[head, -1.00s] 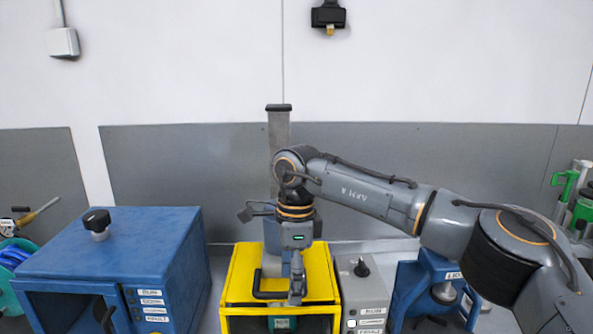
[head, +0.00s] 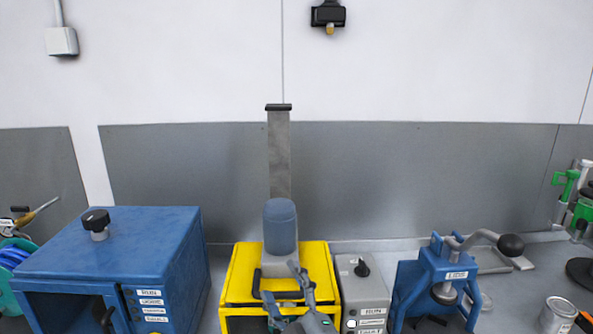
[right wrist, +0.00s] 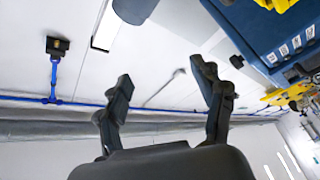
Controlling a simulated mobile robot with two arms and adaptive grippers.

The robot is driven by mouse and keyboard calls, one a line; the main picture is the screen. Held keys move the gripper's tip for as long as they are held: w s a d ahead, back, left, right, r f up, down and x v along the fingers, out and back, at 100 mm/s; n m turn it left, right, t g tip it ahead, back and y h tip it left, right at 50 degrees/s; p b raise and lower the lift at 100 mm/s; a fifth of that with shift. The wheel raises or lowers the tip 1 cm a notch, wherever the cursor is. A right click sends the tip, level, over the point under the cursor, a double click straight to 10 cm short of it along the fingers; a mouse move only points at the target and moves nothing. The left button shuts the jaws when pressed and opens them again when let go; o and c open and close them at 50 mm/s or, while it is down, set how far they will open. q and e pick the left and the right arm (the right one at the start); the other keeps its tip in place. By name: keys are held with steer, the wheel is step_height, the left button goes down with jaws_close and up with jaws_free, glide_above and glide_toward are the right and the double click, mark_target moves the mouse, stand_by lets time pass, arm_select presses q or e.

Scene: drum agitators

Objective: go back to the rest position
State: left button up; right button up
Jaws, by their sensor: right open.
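My right gripper (head: 281,281) shows low in the head view, in front of the yellow machine (head: 237,275) as seen from the camera. Its two fingers are spread and nothing is between them. The right wrist view also shows the open, empty fingers (right wrist: 161,75), with the wall and ceiling behind them. Most of my right arm is out of the head view. My left gripper is in neither current view.
A blue cabinet (head: 125,245) with a black knob stands left. A grey control box (head: 350,290) and a blue lever press (head: 432,275) stand right of the yellow machine. A metal can (head: 557,312) and green-handled tool (head: 568,180) are farther right. A blue-grey cylinder (head: 280,225) stands before a metal column (head: 279,150).

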steer(key=s+d+f+m+g+h, duration=0.3)
steer(key=s+d+f+m+h, duration=0.15)
steer(key=d+f, duration=0.45)
steer(key=s+d+f+m+g+h, duration=0.35)
steer(key=s+d+f+m, duration=0.2)
steer(key=f, duration=0.45)
steer(key=s+d+f+m+g, duration=0.1)
steer(key=s+d+f+g, duration=0.2)
steer(key=s, duration=0.4)
steer(key=s+d+f+m+g, duration=0.2)
steer(key=s+d+f+g, duration=0.1)
steer(key=s, duration=0.3)
steer(key=s+d+f+m+g, duration=0.1)
steer(key=s+d+f+g, duration=0.15)
steer(key=s, duration=0.45)
step_height(320, 180, down, 33)
steer(key=s+g+b, duration=0.1)
steer(key=s+b, duration=0.1)
steer(key=b, duration=0.4)
steer(key=s+d+f+b, duration=0.1)
steer(key=s+f+b, duration=0.1)
steer(key=s+f, duration=0.6)
steer(key=s+d+f+g+b, duration=0.1)
steer(key=s+d+f+b, duration=0.1)
steer(key=s+f, duration=0.6)
step_height(320, 180, down, 5)
steer(key=shift+r+n+h+b, duration=0.15)
steer(key=shift+n+h+b, duration=0.2)
steer(key=shift+b, duration=0.3)
